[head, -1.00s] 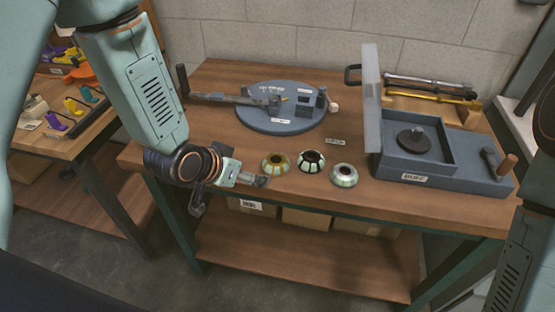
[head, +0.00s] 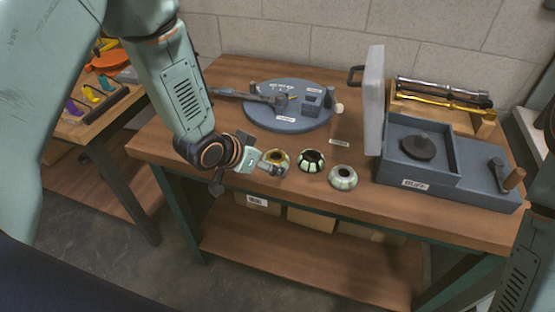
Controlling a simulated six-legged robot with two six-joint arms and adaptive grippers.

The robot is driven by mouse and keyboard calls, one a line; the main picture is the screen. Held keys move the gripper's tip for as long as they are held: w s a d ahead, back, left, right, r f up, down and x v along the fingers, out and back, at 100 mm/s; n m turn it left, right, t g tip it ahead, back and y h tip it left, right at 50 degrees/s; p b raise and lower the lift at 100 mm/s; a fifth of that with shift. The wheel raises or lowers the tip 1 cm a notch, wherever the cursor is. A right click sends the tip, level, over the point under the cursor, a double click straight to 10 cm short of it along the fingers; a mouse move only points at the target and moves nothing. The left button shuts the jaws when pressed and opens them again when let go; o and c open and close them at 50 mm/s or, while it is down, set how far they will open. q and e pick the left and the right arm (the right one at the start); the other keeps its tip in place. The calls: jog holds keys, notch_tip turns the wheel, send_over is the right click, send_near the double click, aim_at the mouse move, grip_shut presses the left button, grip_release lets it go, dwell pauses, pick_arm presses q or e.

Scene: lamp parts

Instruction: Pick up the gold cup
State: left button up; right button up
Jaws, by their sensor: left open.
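The gold cup (head: 284,157) stands on the wooden table's front left part, the leftmost of three small striped cups. Beside it stand a black and pale cup (head: 312,161) and a silver-green cup (head: 343,177). My left gripper (head: 272,167) is open at the gold cup's front left side and covers part of it. I cannot tell whether its fingers touch the cup. My right arm shows at the right edge, but its gripper is out of view.
A round grey plate (head: 262,116) with a fixture lies behind the cups. A grey BUFF station (head: 468,182) with an upright panel (head: 374,100) stands to the right. A rack of metal rods (head: 445,98) is behind it. Bare wood lies between cups and station.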

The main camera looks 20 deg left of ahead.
aim_at(271, 160)
pick_arm(q)
jog(key=shift+a+x, duration=0.15)
jog(key=shift+x, duration=0.8)
jog(key=shift+a+x, duration=0.1)
jog(key=shift+x, duration=0.8)
jog(key=shift+d+r, duration=0.15)
jog(key=shift+r, duration=0.05)
jog(key=shift+c, duration=1)
jog(key=shift+w+f, duration=0.1)
jog(key=shift+w, duration=0.05)
jog(key=c, duration=1)
